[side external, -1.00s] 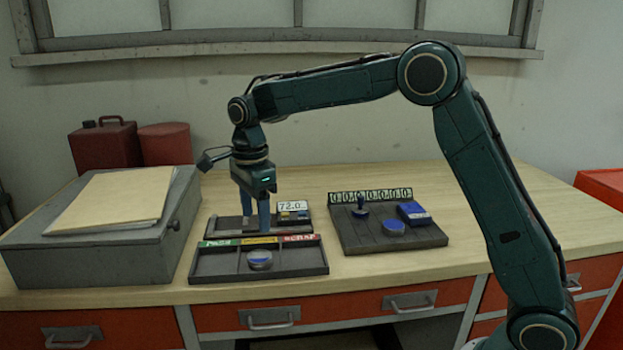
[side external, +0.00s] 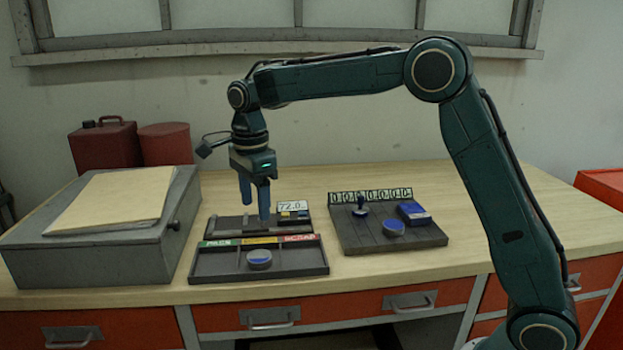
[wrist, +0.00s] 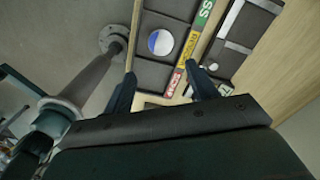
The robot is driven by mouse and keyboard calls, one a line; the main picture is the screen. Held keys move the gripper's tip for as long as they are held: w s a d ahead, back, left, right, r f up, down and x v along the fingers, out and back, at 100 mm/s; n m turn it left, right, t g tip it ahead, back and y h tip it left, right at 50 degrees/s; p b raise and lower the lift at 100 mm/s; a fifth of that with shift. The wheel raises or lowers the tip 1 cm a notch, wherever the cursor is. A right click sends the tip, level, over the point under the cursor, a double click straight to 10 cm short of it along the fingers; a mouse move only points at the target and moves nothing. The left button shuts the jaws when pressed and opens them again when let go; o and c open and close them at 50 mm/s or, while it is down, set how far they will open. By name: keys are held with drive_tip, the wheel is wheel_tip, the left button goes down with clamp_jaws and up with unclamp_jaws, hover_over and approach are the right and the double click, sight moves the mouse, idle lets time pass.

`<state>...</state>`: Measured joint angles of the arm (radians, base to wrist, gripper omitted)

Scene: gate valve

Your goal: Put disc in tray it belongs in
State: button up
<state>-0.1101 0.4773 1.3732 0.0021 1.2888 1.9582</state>
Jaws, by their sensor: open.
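A round disc (side external: 260,258) with a blue and pale face lies in the middle compartment of the sorting tray (side external: 205,275). The tray has green, yellow and red labels along its back edge; the middle one is yellow. The disc also shows in the wrist view (wrist: 161,42), face up and half blue, half white. My gripper (side external: 255,207) is open and empty, above the gauge just behind the tray. In the wrist view, its fingers (wrist: 162,88) stand apart with the disc beyond them, untouched.
A dark gauge base with a 72.0 display (side external: 292,206) stands behind the tray. To the right, a dark board (side external: 350,240) holds a blue-topped round piece (side external: 394,228), a small upright stamp (side external: 360,207) and a blue box (side external: 413,213). A grey case (side external: 90,260) stands left.

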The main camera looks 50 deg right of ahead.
drive_tip(key=s+d+r+n+t, duration=0.2)
drive_tip(key=s+r+n, duration=0.2)
drive_tip(key=s+n, duration=0.55)
drive_tip(key=s+d+r+n+t, duration=0.25)
drive_tip(key=s+n, duration=0.25)
drive_tip(key=s, duration=0.9)
drive_tip(key=s+d+f+n+t, duration=0.1)
drive_tip(key=s+f+n, duration=0.2)
drive_tip(key=s+n, duration=0.3)
drive_tip(key=shift+s+f+n, duration=0.2)
drive_tip(key=shift+s+n, duration=0.15)
drive_tip(key=shift+s, duration=1.05)
